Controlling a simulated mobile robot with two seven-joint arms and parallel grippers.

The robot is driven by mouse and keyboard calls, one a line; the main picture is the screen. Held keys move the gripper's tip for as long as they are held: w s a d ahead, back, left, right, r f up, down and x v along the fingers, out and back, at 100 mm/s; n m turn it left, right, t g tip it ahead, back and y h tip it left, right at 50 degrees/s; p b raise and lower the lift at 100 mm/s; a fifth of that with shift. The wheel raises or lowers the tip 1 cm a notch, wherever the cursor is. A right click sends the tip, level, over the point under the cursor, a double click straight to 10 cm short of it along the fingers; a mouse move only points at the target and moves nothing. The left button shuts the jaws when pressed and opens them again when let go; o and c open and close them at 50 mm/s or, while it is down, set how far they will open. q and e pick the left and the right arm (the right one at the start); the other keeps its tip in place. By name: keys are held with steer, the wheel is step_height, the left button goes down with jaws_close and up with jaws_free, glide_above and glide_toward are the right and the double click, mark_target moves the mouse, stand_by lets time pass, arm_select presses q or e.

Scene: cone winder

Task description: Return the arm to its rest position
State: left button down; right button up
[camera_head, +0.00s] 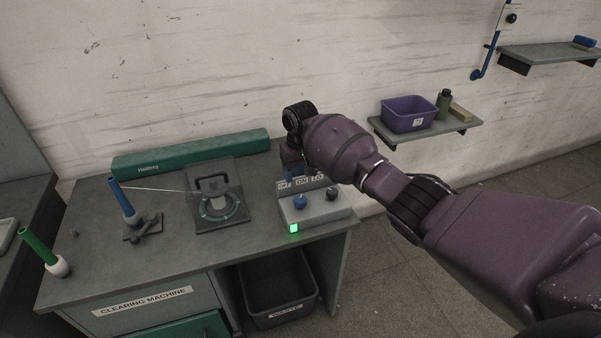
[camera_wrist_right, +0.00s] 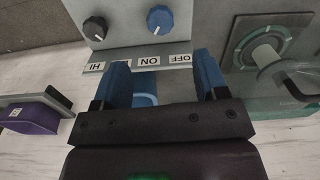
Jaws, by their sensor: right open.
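My right arm comes in from the right in the head view. Its gripper (camera_head: 299,173) is just behind the grey control box (camera_head: 315,212), partly hidden by my wrist. In the right wrist view the gripper (camera_wrist_right: 163,68) has its two blue fingers apart. A blue part (camera_wrist_right: 144,88) shows between or beyond them; I cannot tell whether it touches a finger. The box's blue knob (camera_wrist_right: 160,18) and dark knob (camera_wrist_right: 95,28) lie beyond the fingertips, clear of them. The OFF/ON label strip lies near the tips. My left gripper is not in view.
The clearing machine's bench (camera_head: 85,258) carries a blue spindle (camera_head: 121,197) with a thread, a guide plate (camera_head: 217,203) and a green bar (camera_head: 192,154). A waste bin (camera_head: 277,288) stands below. A wall shelf holds a purple bin (camera_head: 408,114). A lit green lamp (camera_head: 293,228) is on the box.

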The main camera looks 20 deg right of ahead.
steer(key=shift+w, duration=0.1)
steer(key=w+a+r+n+t+y, duration=0.3)
steer(key=w+a+r+t, duration=0.4)
steer(key=t, duration=0.3)
steer(key=s+d+f+m+h, duration=0.1)
steer(key=s+d+f, duration=0.4)
steer(key=s, duration=0.9)
steer(key=s+d+f+m+t+h, duration=0.1)
steer(key=s+d+f, duration=0.3)
steer(key=s+f, duration=0.5)
steer(key=s+d+f+m+h+b, duration=0.1)
steer(key=s+d+f, duration=0.4)
steer(key=s, duration=1.6)
step_height(320, 180, down, 3)
steer(key=shift+s+d+f+t, duration=0.1)
steer(key=shift+s+d+t, duration=0.1)
steer(key=shift+d+t, duration=0.1)
